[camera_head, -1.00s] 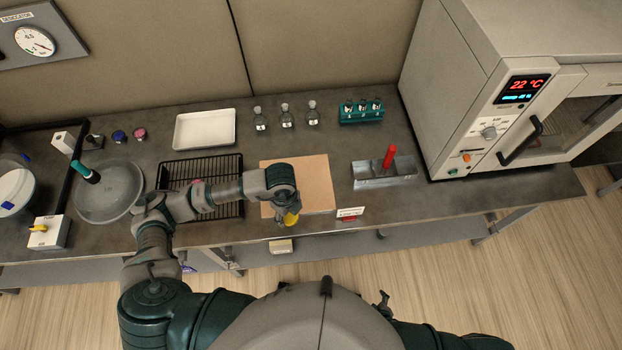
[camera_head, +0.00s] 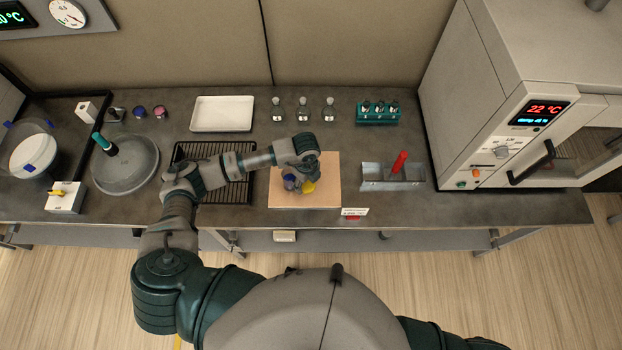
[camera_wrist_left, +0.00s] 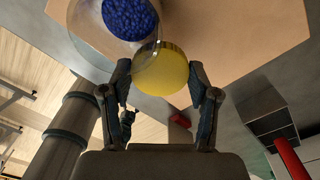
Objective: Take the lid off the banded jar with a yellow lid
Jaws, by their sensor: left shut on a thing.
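The yellow lid (camera_wrist_left: 163,72) is between the two fingertips of my left gripper (camera_wrist_left: 160,88) in the left wrist view; the gripper is shut on it. It also shows in the head view (camera_head: 309,187), over the tan board, beneath my left gripper (camera_head: 301,178). A clear glass jar (camera_wrist_left: 88,28) with blue contents (camera_wrist_left: 130,18) is right beside the lid, up and left of it in the left wrist view. In the head view the jar's blue part (camera_head: 290,182) shows left of the lid. I cannot tell whether lid and jar touch. My right gripper is out of view.
The tan board (camera_head: 328,196) lies near the bench's front edge. Several small flasks (camera_head: 303,110) and a green holder (camera_head: 377,112) stand behind.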

